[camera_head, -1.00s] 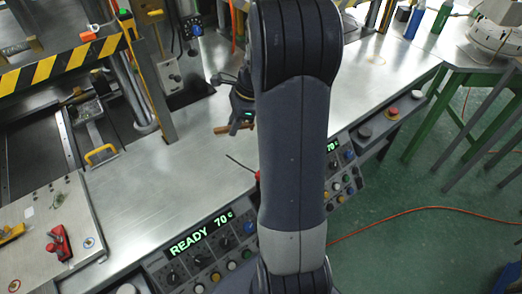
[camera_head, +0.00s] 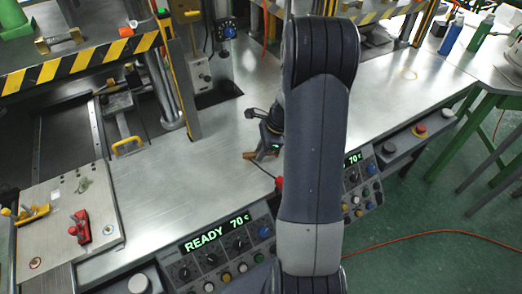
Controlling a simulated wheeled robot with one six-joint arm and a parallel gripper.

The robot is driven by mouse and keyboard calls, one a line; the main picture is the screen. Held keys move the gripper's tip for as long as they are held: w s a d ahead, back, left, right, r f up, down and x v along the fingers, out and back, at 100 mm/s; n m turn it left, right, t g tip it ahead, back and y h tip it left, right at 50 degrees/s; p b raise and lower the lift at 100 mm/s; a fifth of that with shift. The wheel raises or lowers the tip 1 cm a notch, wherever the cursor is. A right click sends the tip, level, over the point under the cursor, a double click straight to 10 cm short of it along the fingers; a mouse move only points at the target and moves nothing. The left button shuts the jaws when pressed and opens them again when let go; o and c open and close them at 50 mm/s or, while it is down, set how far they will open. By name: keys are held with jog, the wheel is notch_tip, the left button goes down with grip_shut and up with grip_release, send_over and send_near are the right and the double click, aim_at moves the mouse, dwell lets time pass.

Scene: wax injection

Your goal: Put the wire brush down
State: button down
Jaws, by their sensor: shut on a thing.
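My gripper (camera_head: 264,153) is small in the picture, partly behind my own arm, and shut on the wire brush. A short brown part of the wire brush (camera_head: 249,155) shows at the left of the fingers; the rest is hidden by the gripper and arm. The brush is low over the bare metal worktop (camera_head: 180,185); I cannot tell whether it touches it.
The control panel (camera_head: 215,250) edges the worktop. A plate with a red clamp (camera_head: 80,228) is at left. A yellow-handled part (camera_head: 128,147) stands beyond clear worktop.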

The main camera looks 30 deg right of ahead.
jog(key=shift+f, duration=0.1)
jog(key=c, duration=1.8)
grip_release()
jog(key=shift+f, duration=0.1)
jog(key=shift+c, duration=0.2)
jog(key=o, duration=0.5)
jog(key=shift+c, duration=0.2)
jog(key=v, duration=1.2)
jog(key=shift+r+b, duration=0.2)
jog(key=shift+b, duration=0.2)
